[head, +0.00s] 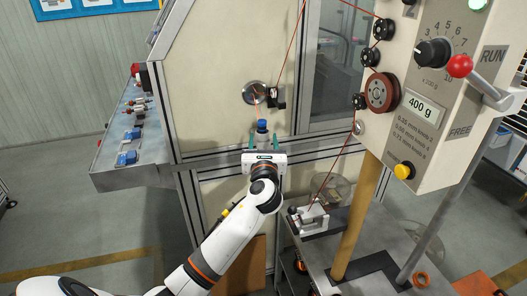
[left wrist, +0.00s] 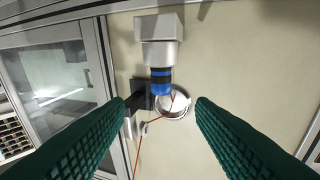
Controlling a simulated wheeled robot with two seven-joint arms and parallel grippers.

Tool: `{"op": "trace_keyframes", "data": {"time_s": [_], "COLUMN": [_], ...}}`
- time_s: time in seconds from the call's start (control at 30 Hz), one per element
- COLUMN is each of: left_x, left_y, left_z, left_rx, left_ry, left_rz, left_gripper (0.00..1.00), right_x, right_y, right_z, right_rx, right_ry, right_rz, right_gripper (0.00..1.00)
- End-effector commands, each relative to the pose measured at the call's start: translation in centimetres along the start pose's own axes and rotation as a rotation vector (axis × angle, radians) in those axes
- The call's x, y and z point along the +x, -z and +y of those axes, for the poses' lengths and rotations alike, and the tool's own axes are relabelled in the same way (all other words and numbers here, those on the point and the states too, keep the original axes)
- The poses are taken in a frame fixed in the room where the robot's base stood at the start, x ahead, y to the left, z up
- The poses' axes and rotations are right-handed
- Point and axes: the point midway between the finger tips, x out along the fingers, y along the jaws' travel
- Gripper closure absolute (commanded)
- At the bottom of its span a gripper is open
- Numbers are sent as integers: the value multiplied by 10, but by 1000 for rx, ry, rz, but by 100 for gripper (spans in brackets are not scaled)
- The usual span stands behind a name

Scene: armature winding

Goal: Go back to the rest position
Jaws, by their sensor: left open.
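My left gripper (head: 262,137) is in front of the cream machine panel, its two dark green fingers spread apart with nothing between them. In the left wrist view the open fingers (left wrist: 166,108) frame a grey cylindrical fitting with a blue band (left wrist: 161,82). That fitting also shows in the head view (head: 262,126), just beyond the fingertips. A round metal disc (head: 255,93) is set in the panel above it, with a black bracket (head: 277,97) beside it. My right gripper is not in view.
A red wire (head: 292,50) runs past the bracket. A tension box (head: 440,90) with pulleys, a knob and a red-balled lever stands at right. A shelf with blue-handled parts (head: 130,165) is at left. A small metal fixture (head: 308,219) sits on the lower right bench.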

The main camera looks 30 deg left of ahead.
Motion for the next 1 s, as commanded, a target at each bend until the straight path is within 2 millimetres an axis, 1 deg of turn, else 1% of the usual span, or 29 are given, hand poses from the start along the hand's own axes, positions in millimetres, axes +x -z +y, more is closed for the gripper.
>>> {"op": "trace_keyframes", "data": {"time_s": [0.03,0.1,0.2,0.3,0.47,0.57,0.67,0.77,0.8,0.87,0.9,0.97,1.0], "left_x": [-10,-20,-30,-35,-36,-41,-57,-86,-99,-122,-137,-162,-180], "left_y": [-2,-2,-1,0,0,-8,-30,-62,-77,-97,-110,-128,-139], "left_z": [0,0,0,0,0,-2,-5,-11,-14,-18,-20,-24,-27], "left_rx": [-2,-1,0,0,-2,-54,-209,-460,-574,-744,-856,-1019,-1125], "left_ry": [-1,-1,0,0,1,1,10,45,71,123,166,243,304], "left_rz": [-1,0,0,0,-1,-28,-106,-235,-294,-384,-443,-528,-582], "left_gripper": [50,50,50,50,50,50,50,50,50,50,50,50,50], "right_x": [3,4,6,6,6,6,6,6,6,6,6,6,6], "right_y": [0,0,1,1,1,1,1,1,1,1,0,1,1], "right_z": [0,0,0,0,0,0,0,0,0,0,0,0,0], "right_rx": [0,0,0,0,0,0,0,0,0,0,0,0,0], "right_ry": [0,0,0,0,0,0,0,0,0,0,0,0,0], "right_rz": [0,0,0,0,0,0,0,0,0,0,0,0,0], "right_gripper": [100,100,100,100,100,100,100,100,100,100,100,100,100]}}
